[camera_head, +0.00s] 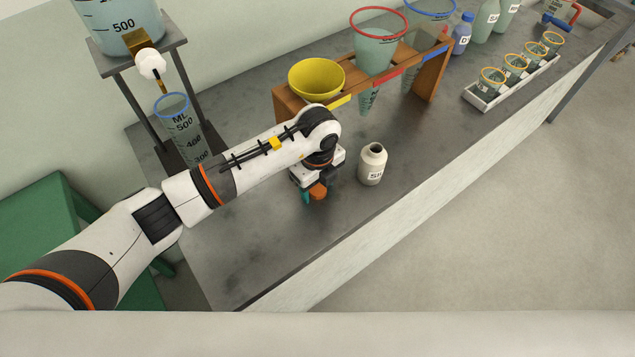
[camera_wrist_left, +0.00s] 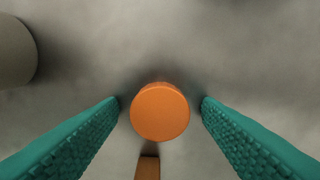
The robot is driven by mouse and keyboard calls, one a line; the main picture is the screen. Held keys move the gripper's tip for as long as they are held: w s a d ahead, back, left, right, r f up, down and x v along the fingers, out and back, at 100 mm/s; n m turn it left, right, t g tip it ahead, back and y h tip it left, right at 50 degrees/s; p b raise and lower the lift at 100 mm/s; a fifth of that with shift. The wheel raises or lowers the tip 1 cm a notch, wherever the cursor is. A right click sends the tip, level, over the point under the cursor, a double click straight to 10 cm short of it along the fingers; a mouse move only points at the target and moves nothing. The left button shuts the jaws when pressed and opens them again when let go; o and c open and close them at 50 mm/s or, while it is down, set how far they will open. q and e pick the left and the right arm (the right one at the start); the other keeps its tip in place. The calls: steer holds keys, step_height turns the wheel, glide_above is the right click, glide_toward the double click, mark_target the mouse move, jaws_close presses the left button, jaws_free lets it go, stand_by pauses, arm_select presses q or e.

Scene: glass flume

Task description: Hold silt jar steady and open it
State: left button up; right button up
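The silt jar (camera_head: 372,165) is a cream bottle with a partly visible label, standing upright on the grey bench. Its dark mouth is open, with no cap on it. An orange round cap (camera_head: 319,190) is at my left gripper (camera_head: 312,196), to the left of the jar. In the left wrist view the cap (camera_wrist_left: 160,111) lies between the two teal fingers (camera_wrist_left: 160,100), with a small gap on each side. That gripper is open, apart from the jar. A pale rounded body at the left edge (camera_wrist_left: 14,52) looks like the jar. My right gripper is not in view.
A wooden rack (camera_head: 433,75) with a yellow funnel (camera_head: 316,79) and cones stands behind. A white tray (camera_head: 513,83) of small cups is at the right. A measuring cylinder (camera_head: 175,120) stands at the left. The bench front (camera_head: 300,235) is clear.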

mark_target(317, 188)
arm_select(q)
steer(key=shift+r, duration=0.1)
steer(key=shift+r, duration=0.2)
step_height(317, 188, up, 12)
steer(key=b, duration=0.2)
steer(key=shift+b, duration=0.3)
steer(key=shift+f, duration=0.15)
